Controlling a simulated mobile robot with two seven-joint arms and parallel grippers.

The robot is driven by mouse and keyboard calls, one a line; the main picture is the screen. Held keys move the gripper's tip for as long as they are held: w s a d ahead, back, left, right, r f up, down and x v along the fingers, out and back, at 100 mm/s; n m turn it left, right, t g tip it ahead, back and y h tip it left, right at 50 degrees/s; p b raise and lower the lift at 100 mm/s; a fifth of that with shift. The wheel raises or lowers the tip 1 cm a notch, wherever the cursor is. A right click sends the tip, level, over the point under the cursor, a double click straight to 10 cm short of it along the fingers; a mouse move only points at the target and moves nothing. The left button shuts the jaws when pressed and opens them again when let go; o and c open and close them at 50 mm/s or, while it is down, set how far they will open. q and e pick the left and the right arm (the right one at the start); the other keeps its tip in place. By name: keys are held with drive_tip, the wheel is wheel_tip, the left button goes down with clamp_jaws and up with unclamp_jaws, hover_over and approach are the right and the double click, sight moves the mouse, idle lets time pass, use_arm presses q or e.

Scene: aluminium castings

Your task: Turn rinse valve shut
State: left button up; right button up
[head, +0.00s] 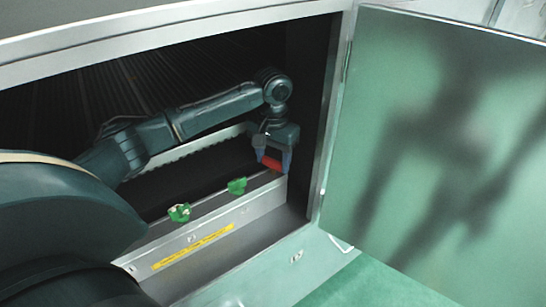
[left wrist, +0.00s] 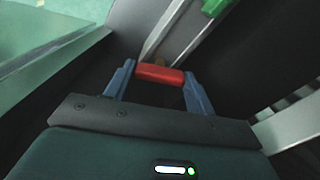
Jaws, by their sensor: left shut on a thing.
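The rinse valve appears to be the red handle (head: 271,162) at the right end of the rail inside the cabinet. My left gripper (head: 272,165) reaches down over it and is shut on it. In the left wrist view the red handle (left wrist: 160,74) lies crosswise between the blue fingers of the left gripper (left wrist: 160,80). A small brass-coloured part shows just beyond the handle. The handle's mount is mostly hidden. My right gripper is not in view.
Two green valve handles (head: 180,212) (head: 237,186) sit on the same rail to the left. A yellow label strip (head: 193,247) is on the metal front below. The open green-tinted door (head: 440,150) stands at the right, close to the cabinet frame (head: 335,120).

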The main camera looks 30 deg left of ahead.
sight(273, 160)
use_arm(q)
drive_tip(key=shift+m, duration=2.3)
drive_tip(key=o, duration=1)
wheel_tip(273, 160, up, 13)
drive_tip(key=shift+r, duration=0.1)
